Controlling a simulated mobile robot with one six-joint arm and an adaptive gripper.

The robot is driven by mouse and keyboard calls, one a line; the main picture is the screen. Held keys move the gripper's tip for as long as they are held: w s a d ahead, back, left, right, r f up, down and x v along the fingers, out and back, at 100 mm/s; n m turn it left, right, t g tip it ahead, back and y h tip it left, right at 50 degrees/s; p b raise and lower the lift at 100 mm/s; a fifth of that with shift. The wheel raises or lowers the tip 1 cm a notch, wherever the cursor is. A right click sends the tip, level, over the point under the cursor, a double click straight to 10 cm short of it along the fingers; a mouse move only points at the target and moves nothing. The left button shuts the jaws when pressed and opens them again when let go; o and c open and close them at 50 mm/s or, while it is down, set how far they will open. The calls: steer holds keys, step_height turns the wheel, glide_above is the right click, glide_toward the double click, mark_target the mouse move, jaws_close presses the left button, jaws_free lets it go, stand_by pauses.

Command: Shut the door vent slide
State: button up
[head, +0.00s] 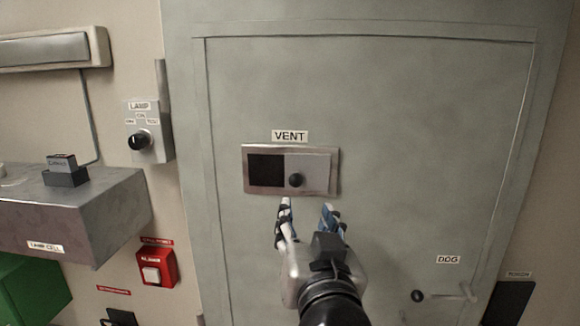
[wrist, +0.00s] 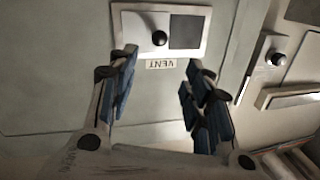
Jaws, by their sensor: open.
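The door vent (head: 291,171) is a metal-framed panel on the grey-green door, under a "VENT" label (head: 290,136). Its left half is a dark opening (head: 265,170). A light slide plate (head: 318,172) with a round black knob (head: 296,180) covers the right half. My gripper (head: 307,205) is open and empty, apart from the knob and lower in the picture, with its fingers pointing toward the vent. In the wrist view the vent shows upside down, with the knob (wrist: 159,38) beyond and between the fingertips and the dark opening (wrist: 187,31) to its right.
Left of the door are a lamp switch box (head: 147,131), a grey shelf box (head: 75,208) with a small dark block (head: 64,171) on it, and a red alarm box (head: 156,267). A dog handle (head: 447,296) sticks out at the door's lower right. The door around the vent is clear.

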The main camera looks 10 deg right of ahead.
mark_target(297, 182)
steer(key=w, duration=0.5)
steer(key=w+d+b, duration=0.1)
steer(key=w, duration=0.5)
steer(key=w+d+b, duration=0.1)
steer(key=w, duration=0.5)
steer(key=shift+d, duration=0.1)
steer(key=shift+s, duration=0.1)
steer(key=shift+c, duration=0.6)
jaws_close()
